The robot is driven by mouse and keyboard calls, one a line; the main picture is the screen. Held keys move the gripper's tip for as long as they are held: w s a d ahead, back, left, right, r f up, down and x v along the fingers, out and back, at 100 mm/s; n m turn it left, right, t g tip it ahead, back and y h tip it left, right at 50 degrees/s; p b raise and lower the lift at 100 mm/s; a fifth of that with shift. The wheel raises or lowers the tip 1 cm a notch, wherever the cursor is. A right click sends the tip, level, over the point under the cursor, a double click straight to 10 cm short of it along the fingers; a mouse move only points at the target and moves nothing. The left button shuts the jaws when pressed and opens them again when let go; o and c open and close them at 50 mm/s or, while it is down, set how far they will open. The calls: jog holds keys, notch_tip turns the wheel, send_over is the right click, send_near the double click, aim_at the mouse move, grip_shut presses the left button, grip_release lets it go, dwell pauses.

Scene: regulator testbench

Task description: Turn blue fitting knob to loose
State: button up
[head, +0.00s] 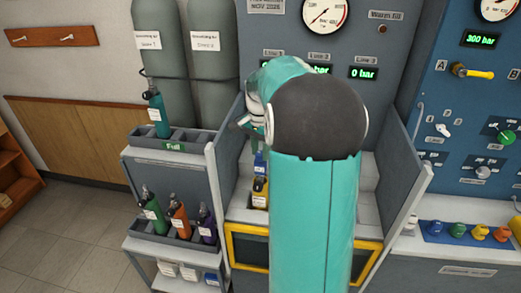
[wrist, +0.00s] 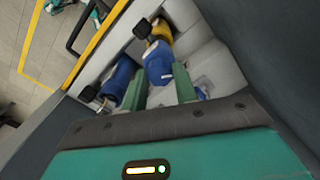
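My gripper (wrist: 156,100) is open, its two green fingers apart with a gap between them. A second blue part (wrist: 118,80) with a dark knob (wrist: 90,94) lies outside the left finger. I cannot tell which of these is the task's knob, nor whether a finger touches either. In the head view a small blue part (head: 260,163) shows left of my arm, which hides most of the bench niche; the fingertips are not clear there.
A yellow bottle (head: 260,190) stands below the blue part; yellow also shows in the wrist view (wrist: 160,30). Grey side walls (head: 405,180) flank the niche. A bottle rack (head: 165,145) stands left. A blue tray (head: 470,243) with coloured knobs lies right.

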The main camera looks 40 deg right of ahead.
jog(key=shift+n, duration=0.4)
jog(key=n, duration=0.4)
jog(key=shift+n, duration=0.3)
jog(key=n, duration=1.2)
jog(key=shift+n, duration=0.4)
jog(key=n, duration=0.5)
jog(key=shift+n, duration=0.3)
jog(key=o, duration=1)
